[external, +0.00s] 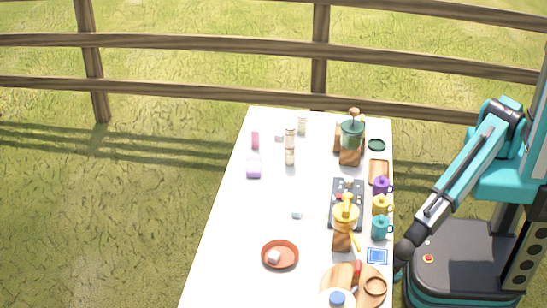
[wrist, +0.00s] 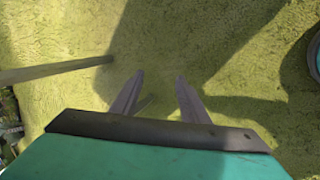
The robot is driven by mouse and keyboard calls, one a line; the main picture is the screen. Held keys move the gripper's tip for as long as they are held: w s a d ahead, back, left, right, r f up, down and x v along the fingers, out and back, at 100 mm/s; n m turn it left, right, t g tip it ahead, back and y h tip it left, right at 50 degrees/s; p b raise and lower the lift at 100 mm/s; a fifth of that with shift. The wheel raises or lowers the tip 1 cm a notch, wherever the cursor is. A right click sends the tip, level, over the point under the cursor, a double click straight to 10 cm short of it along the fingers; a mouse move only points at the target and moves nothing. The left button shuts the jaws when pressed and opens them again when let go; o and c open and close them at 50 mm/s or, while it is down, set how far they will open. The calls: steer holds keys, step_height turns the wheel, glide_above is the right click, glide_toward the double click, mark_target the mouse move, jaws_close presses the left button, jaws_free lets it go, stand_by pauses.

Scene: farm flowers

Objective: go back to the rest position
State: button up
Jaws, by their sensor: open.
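My gripper (wrist: 160,82) is open and empty in the wrist view, its two fingers apart and pointing down over grass. In the external view my arm reaches down and left from the right side. It ends in a dark wrist joint beside the right edge of the white table (external: 225,235). The fingers cannot be made out there. Nothing is seen between the fingers.
Near the table's right edge stand a purple mug (external: 381,187), a yellow mug (external: 380,205), a teal mug (external: 380,228) and a blue card (external: 377,256). A terracotta dish (external: 280,255) sits farther left. A wooden fence (external: 200,45) runs behind; grass surrounds the table.

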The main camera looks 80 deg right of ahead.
steer(key=s+d+f+m+g+h, duration=0.15)
steer(key=d+m, duration=0.25)
steer(key=d, duration=0.5)
steer(key=d+f+m+g+h+p, duration=0.15)
steer(key=d+m, duration=0.25)
steer(key=d, duration=0.6)
steer(key=s+d+f+m+g+h, duration=0.1)
steer(key=d+f+m, duration=0.2)
steer(key=d, duration=0.6)
steer(key=s+d+r+m+g+y+p, duration=0.1)
steer(key=s+d+m+g, duration=0.5)
steer(key=s+d+m, duration=0.6)
steer(key=s+d+y, duration=0.1)
steer(key=s+d, duration=0.4)
steer(key=shift+m, duration=0.3)
steer(key=shift+o, duration=0.6)
steer(key=shift+w, duration=0.1)
